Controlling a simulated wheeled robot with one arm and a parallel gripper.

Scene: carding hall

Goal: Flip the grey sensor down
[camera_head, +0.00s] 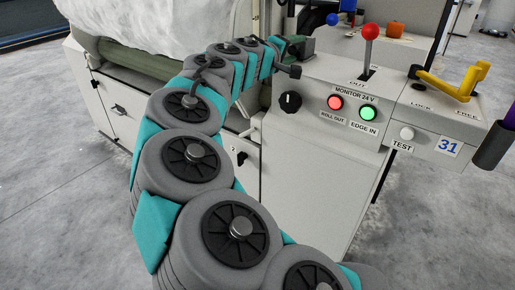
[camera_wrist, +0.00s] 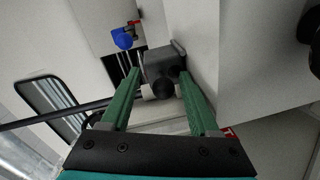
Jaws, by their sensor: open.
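The grey sensor (camera_wrist: 165,62) shows in the wrist view as a dark grey box beyond and between my fingertips, with a round black end facing me.
The white panel beside it bears a black knob (camera_head: 290,102), a red lamp (camera_head: 335,102), a green lamp (camera_head: 367,113) and a red-ball lever (camera_head: 369,33). A yellow handle (camera_head: 455,83) is at right. Floor at left is clear.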

